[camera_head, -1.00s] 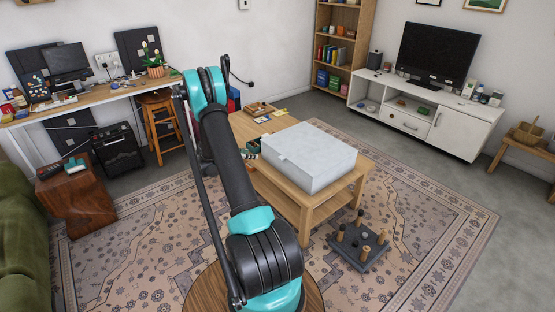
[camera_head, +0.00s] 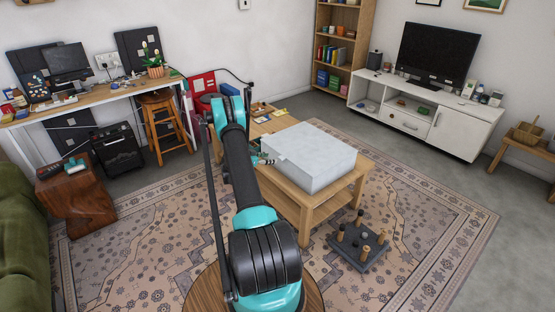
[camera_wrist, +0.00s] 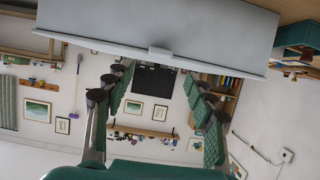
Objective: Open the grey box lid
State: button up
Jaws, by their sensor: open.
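The grey box (camera_head: 312,160) lies on the wooden coffee table with its lid shut, as far as I can see. In the wrist view the box (camera_wrist: 160,25) fills the top, and a small tab (camera_wrist: 160,53) sticks out at the middle of its edge. My gripper (camera_wrist: 158,78) is open and empty, with its green-padded fingers spread either side of the tab's line. In the head view my gripper (camera_head: 265,159) is at the left side of the box, close to it. I cannot tell whether it touches.
The coffee table (camera_head: 307,208) stands on a patterned rug. A wooden tray (camera_head: 262,108) and small items lie at its far end. A dark peg board (camera_head: 360,245) sits on the rug in front. A green holder (camera_wrist: 297,38) shows beside the box in the wrist view.

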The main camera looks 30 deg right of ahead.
aim_at(281, 158)
jog(key=x, duration=0.7)
jog(key=shift+c, duration=0.5)
grip_shut()
